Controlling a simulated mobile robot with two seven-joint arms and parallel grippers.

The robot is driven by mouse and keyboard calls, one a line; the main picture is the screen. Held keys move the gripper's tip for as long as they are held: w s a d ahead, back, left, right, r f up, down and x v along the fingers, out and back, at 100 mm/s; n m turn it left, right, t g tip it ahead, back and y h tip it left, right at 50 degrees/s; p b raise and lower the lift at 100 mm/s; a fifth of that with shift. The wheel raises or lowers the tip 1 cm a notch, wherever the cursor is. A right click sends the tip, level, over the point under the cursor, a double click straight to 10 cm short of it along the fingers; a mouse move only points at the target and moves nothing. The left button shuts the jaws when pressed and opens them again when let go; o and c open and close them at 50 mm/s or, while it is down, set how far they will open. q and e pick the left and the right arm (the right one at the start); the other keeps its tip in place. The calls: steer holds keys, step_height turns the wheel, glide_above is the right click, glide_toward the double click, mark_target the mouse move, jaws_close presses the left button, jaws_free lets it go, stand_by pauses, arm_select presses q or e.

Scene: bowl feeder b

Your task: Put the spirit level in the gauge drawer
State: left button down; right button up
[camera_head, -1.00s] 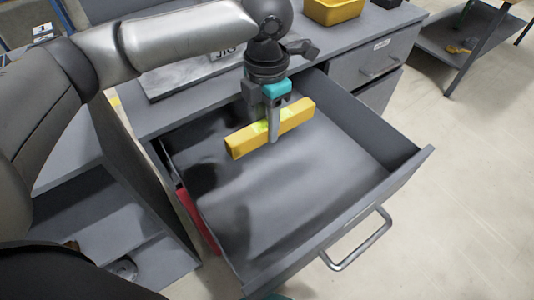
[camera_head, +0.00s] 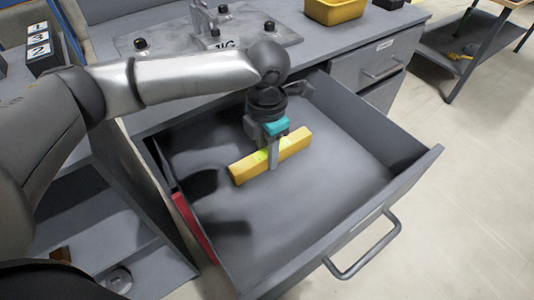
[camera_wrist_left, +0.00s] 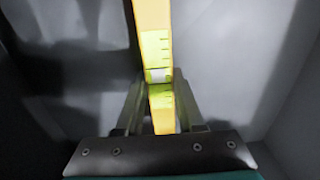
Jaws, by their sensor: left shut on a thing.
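The spirit level is a yellow bar (camera_head: 293,146) with a bright green vial window, held inside the open grey drawer (camera_head: 290,225). My left gripper (camera_head: 273,160) is shut on it near its middle, pointing down. In the left wrist view the spirit level (camera_wrist_left: 155,50) runs up the picture between the fingers of the left gripper (camera_wrist_left: 160,105). I cannot tell whether the bar touches the drawer floor. The drawer is pulled out and otherwise looks empty. My right gripper is not in view.
The drawer's walls and its front with a metal handle (camera_head: 365,248) surround the bar. A jig plate (camera_head: 165,38) and a yellow bin (camera_head: 334,12) stand on the bench above. A closed labelled drawer (camera_head: 380,62) is at the right.

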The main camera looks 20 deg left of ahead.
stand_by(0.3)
arm_select(q)
steer(key=c, duration=0.5)
jaws_free()
steer(key=shift+f, duration=0.15)
steer(key=shift+r, duration=0.35)
step_height(320, 180, up, 10)
steer(key=p, duration=0.4)
steer(key=shift+f, duration=0.15)
steer(key=shift+r+p, duration=0.55)
steer(key=shift+r, duration=0.4)
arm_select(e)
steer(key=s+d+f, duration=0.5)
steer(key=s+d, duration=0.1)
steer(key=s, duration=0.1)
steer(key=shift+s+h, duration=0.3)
